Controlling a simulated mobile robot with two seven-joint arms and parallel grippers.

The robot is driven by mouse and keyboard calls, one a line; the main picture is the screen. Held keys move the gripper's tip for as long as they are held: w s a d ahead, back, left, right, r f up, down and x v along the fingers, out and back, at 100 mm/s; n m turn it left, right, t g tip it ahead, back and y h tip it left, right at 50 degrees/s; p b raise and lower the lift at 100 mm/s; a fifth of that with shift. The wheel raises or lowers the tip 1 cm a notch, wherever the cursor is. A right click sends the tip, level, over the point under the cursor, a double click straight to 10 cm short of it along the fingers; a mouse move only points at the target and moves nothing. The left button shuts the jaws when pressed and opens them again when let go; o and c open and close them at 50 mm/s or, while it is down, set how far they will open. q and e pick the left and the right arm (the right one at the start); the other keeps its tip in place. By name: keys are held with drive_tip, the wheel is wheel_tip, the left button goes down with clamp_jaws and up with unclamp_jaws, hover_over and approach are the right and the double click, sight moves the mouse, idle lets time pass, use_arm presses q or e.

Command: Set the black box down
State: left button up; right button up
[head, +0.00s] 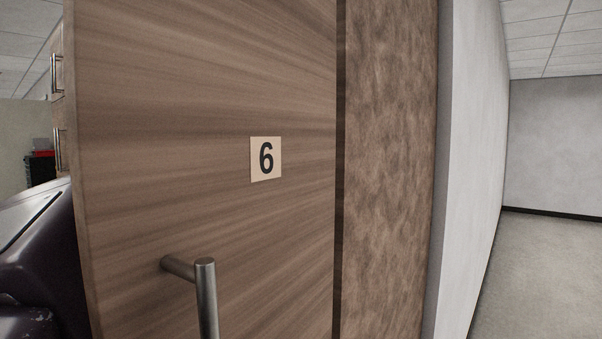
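I cannot make out the black box for sure in the head view. A small dark boxy thing (41,171) with a red item (42,153) on it shows far back at the left edge, partly hidden, and I cannot tell what it is. Neither of my grippers is in view, so I cannot see whether either holds anything. A glossy dark shape fills the lower left corner, and it may be part of my own arm.
A wooden door (190,110) with a number 6 plate (265,158) and a metal bar handle (207,300) stands very close in front. A brown panel (388,170) and a white wall (472,130) adjoin it. Clear grey floor (545,270) lies at the right.

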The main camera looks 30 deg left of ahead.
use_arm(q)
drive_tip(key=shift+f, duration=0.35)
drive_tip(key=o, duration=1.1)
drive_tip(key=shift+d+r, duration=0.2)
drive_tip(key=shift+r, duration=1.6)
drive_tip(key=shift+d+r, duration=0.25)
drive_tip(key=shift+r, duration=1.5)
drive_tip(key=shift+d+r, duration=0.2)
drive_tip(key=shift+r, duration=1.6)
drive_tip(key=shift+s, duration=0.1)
